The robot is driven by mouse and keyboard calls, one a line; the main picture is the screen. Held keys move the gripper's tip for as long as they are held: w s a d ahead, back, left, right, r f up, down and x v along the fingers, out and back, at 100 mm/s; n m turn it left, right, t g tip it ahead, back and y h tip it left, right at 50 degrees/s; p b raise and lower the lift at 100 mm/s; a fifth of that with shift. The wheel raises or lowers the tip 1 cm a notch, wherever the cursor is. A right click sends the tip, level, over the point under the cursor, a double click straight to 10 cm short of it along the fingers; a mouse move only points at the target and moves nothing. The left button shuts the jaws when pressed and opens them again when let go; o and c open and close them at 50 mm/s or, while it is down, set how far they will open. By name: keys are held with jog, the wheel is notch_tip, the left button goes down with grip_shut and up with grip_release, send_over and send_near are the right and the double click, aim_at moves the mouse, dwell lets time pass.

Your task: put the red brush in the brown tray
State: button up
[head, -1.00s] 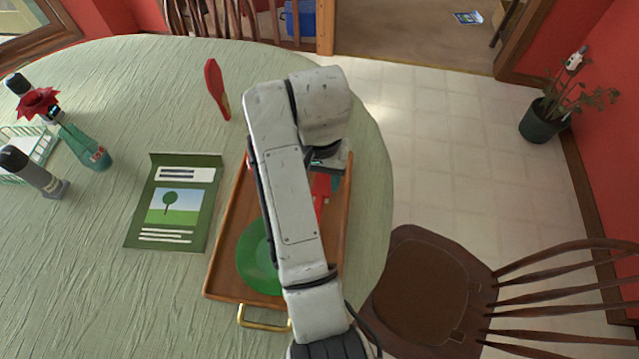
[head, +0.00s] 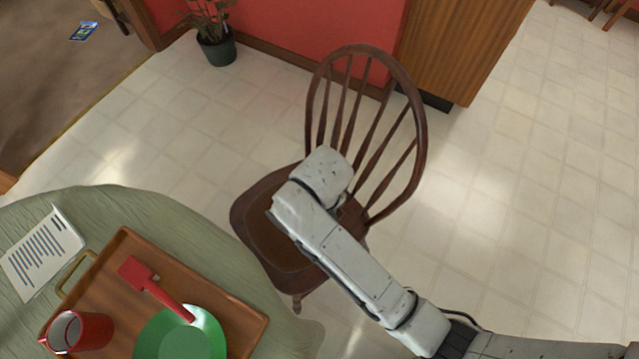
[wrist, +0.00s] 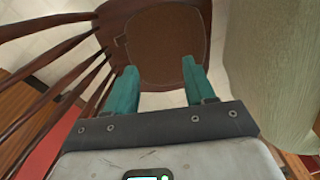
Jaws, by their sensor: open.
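The brown tray (head: 240,312) lies on the table at lower left in the head view. In it are a red mug (head: 92,334), a green plate (head: 165,340) and a red flat-headed tool (head: 150,283) whose handle end overlaps the plate; I cannot tell whether this tool is a brush. The long red brush-like thing seen earlier on the table is out of view now. My gripper (wrist: 158,88) is open and empty in the wrist view, its two teal fingers apart above the chair seat. In the head view my arm hides it.
A brown wooden chair (head: 414,160) stands beside the table, under my arm. The table (head: 200,240) carries a white printed sheet (head: 42,255) left of the tray. A potted plant (head: 217,48) stands by the red wall. Tiled floor to the right is clear.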

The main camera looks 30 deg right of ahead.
jog(key=s+d+r+m, duration=0.1)
jog(key=s+d+m, duration=0.1)
jog(key=s+d, duration=1.3)
jog(key=shift+s+m, duration=0.4)
